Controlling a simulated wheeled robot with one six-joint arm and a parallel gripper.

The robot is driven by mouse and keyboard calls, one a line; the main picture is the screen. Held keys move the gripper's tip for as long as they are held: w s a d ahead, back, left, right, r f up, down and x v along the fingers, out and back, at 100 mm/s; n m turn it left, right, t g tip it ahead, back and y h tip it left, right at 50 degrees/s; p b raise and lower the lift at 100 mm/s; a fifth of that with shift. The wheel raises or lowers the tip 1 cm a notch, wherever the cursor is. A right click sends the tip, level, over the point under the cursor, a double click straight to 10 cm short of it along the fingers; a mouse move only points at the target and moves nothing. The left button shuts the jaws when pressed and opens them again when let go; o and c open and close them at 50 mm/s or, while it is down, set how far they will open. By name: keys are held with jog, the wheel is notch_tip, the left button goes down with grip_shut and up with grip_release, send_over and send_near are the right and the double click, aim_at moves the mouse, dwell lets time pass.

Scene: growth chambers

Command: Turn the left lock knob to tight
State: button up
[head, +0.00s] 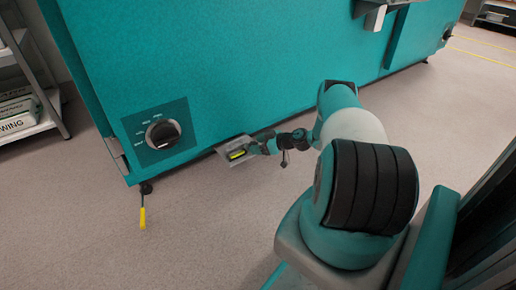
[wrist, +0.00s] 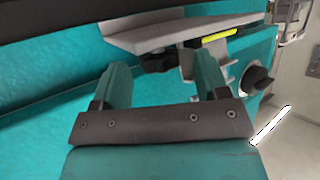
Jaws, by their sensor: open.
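A black lock knob (wrist: 155,62) sits against a pale grey bracket plate (wrist: 165,32) in the wrist view. I cannot tell whether it is loose or tight. My gripper (wrist: 165,78) is open, with its two teal fingers apart and nothing between them. The knob appears between and just beyond the fingertips; contact is not clear. In the head view the bracket plate (head: 228,158) sticks out low on the teal chamber, and my gripper (head: 259,146) is beside it. The lock knob cannot be made out there.
A yellow strip (wrist: 215,39) is beside the bracket. A large black dial (head: 163,134) is on the chamber front (head: 220,75), left of the bracket. A shelf rack (head: 45,105) stands at left. The floor in front is clear.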

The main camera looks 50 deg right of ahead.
jog(key=shift+w, duration=0.1)
jog(key=c, duration=0.9)
jog(key=shift+a, duration=0.1)
jog(key=shift+c, duration=0.2)
jog(key=shift+r+p, duration=0.1)
jog(key=shift+p, duration=0.4)
jog(key=shift+a+r+m+h+p, duration=0.15)
jog(key=shift+m+h+p, duration=0.55)
jog(key=shift+h+p, duration=0.15)
jog(key=m+h+p, duration=0.1)
jog(key=p, duration=0.1)
jog(key=m+h+p, duration=0.1)
jog(key=shift+a+r+t+p, duration=0.1)
jog(key=shift+a+t+p, duration=0.15)
jog(key=shift+t+p, duration=0.15)
jog(key=m+h+p, duration=0.3)
jog(key=h, duration=0.1)
jog(key=shift+a+f, duration=0.2)
jog(key=shift+a, duration=0.05)
jog(key=shift+a+f+m+g+h+p, duration=0.15)
jog(key=shift+m+g+h+p, duration=0.45)
jog(key=shift+m+h, duration=0.7)
